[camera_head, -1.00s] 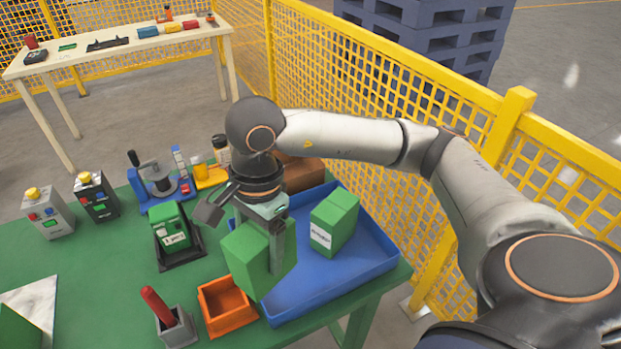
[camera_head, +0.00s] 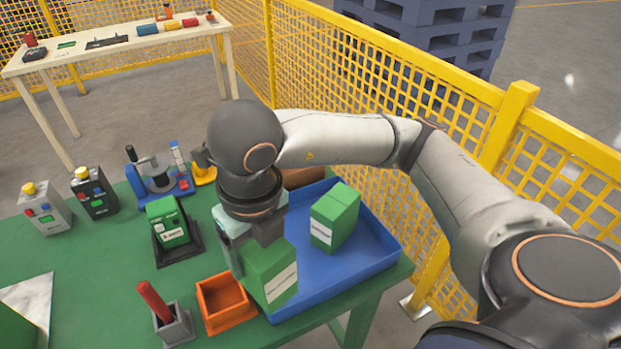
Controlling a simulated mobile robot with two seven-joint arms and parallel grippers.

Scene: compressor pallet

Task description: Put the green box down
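My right gripper (camera_head: 258,256), on the arm from the right, is shut on a green box (camera_head: 270,278) with a white label facing front right. The box is at the front left part of the blue tray (camera_head: 362,276). I cannot tell whether its bottom touches the tray. A second green box (camera_head: 335,217) with a white label stands upright in the tray, to the right of the held box and apart from it. My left gripper is not in view.
An orange bin (camera_head: 224,302) and a grey holder with a red handle (camera_head: 165,312) stand left of the tray. A green labelled device (camera_head: 168,222) sits on a black base behind them. The tray's right front part is clear. A yellow mesh fence (camera_head: 440,110) runs behind.

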